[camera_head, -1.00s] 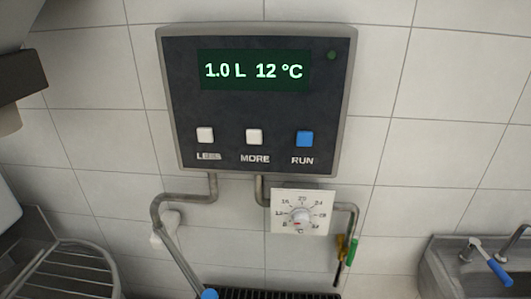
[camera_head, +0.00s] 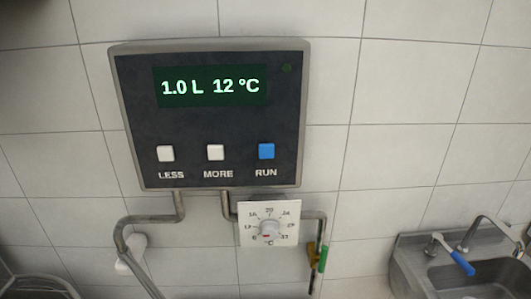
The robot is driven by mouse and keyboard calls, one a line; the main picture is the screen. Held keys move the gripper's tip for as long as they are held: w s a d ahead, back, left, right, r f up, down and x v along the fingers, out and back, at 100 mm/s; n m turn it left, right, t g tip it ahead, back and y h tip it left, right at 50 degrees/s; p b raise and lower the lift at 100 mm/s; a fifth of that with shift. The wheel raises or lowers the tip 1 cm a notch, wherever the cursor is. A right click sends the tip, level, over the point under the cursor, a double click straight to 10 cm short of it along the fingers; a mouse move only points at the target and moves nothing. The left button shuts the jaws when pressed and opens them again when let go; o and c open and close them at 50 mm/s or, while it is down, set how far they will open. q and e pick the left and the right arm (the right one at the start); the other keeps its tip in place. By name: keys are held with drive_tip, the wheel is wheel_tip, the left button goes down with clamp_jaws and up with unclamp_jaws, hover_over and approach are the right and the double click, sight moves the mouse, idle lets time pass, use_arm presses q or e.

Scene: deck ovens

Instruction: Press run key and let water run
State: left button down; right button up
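The water control panel (camera_head: 215,118) is on the tiled wall, a dark face in a grey frame. The blue RUN key (camera_head: 266,151) is the rightmost of the three keys. The white LESS key (camera_head: 166,153) and white MORE key (camera_head: 215,152) are to its left. A small round lamp (camera_head: 287,69) at the top right of the panel looks dark green and unlit. No running water is visible. Neither of my grippers is in view.
A white temperature dial (camera_head: 269,229) sits on the pipes below the panel. A valve with a green handle (camera_head: 323,259) is to its right. The space before the panel is clear.

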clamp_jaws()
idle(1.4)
